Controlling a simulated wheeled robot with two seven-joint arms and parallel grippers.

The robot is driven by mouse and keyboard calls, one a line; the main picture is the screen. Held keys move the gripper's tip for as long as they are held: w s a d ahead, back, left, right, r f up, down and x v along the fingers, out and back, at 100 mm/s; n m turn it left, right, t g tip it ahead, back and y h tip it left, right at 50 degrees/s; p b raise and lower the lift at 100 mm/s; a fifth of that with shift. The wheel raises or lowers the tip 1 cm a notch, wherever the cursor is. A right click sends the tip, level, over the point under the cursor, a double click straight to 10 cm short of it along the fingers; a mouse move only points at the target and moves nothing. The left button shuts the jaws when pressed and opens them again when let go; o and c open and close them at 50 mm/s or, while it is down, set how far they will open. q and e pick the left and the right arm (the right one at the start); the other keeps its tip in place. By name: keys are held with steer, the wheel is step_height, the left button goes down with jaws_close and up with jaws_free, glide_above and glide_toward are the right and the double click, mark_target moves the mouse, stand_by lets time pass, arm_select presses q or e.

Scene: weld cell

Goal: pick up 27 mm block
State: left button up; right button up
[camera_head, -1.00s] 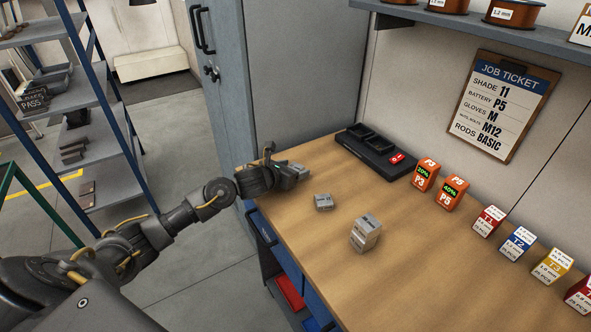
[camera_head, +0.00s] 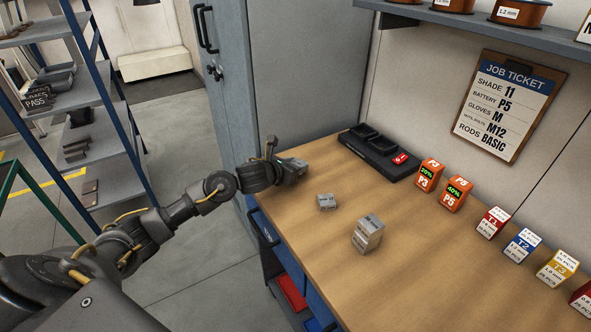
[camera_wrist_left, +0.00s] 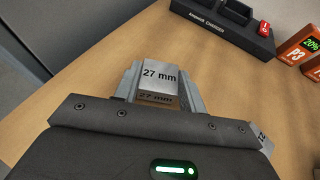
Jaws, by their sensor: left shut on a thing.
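The 27 mm block (camera_wrist_left: 159,76) is a grey metal block with its label facing up in the left wrist view. My left gripper (camera_wrist_left: 160,88) is shut on it, with one finger on each side. In the head view my left gripper (camera_head: 290,168) is over the far left part of the workbench, and the block is hard to make out there. Whether the block touches the bench I cannot tell. My right gripper is not in view.
On the wooden workbench (camera_head: 310,238) stand a small grey block (camera_head: 327,202) and a taller grey stack (camera_head: 368,234). A black charger (camera_head: 378,153), orange batteries (camera_head: 429,175) and several labelled boxes (camera_head: 493,222) line the back. A grey cabinet (camera_head: 300,70) stands behind my gripper.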

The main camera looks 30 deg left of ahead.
arm_select(q)
steer(key=s+a+r, duration=0.4)
steer(key=s+r, duration=0.7)
steer(key=s, duration=0.2)
steer(key=shift+s+a+r+b, duration=0.15)
steer(key=shift+a+r+b, duration=0.05)
steer(key=shift+b, duration=0.25)
